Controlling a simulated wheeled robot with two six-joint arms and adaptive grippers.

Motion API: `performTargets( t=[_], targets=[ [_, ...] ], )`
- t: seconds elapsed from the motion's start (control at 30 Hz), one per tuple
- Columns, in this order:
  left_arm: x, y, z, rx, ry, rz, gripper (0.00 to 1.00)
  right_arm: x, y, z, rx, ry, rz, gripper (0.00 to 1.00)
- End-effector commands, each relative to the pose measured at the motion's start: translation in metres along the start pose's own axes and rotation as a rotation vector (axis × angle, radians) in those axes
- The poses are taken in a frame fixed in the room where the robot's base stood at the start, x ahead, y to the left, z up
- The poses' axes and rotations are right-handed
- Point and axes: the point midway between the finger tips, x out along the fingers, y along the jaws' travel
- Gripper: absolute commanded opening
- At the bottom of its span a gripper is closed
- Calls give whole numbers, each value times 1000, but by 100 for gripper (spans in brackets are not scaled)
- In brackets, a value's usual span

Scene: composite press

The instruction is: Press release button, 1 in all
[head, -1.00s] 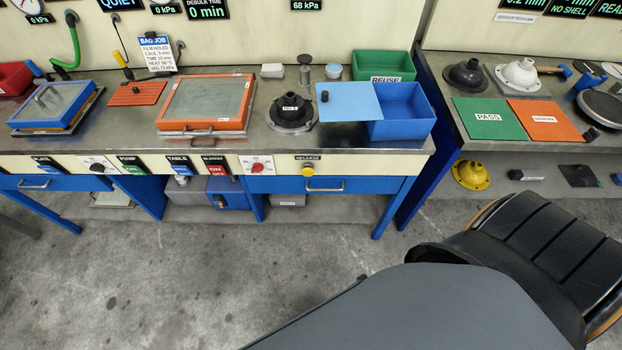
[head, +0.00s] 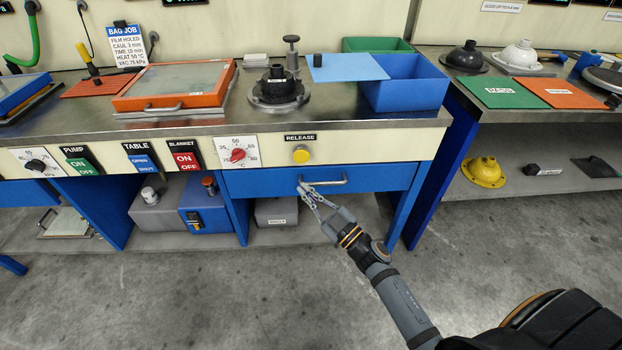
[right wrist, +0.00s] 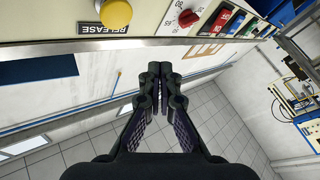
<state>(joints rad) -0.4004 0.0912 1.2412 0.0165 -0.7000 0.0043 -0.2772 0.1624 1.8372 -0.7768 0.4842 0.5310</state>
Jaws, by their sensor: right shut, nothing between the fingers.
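The release button is a round yellow knob (head: 301,154) on the cream front panel of the bench, under a black RELEASE label (head: 300,138). It also shows at the top of the right wrist view (right wrist: 115,14), beside its label (right wrist: 103,29). My right gripper (head: 303,186) is shut and empty. In the head view it overlaps the drawer handle, a little below the button; I cannot tell its distance from the panel. In the right wrist view its closed fingertips (right wrist: 160,68) point toward the panel's edge, apart from the button. My left gripper is out of view.
A red dial (head: 237,155) sits left of the button, with BLANKET (head: 186,161) and TABLE (head: 141,161) switches further left. The blue drawer's handle (head: 330,182) juts out below the button. A black mould (head: 278,88) and a blue bin (head: 405,85) stand on the bench above.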

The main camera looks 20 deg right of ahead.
Motion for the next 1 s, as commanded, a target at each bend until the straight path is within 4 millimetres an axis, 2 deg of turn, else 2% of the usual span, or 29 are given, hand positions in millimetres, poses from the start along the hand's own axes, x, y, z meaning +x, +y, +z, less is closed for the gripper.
performTargets(
  t=[0.03,0.2,0.57,1.0],
  targets=[
    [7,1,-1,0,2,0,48,0,-3,-3,-10,23,-7,0],
    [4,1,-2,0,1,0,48,2,-2,-14,-19,47,-15,0],
    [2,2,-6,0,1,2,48,7,0,-9,-19,44,-14,0],
    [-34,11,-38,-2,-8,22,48,51,32,19,-19,43,-13,0]
  ],
)
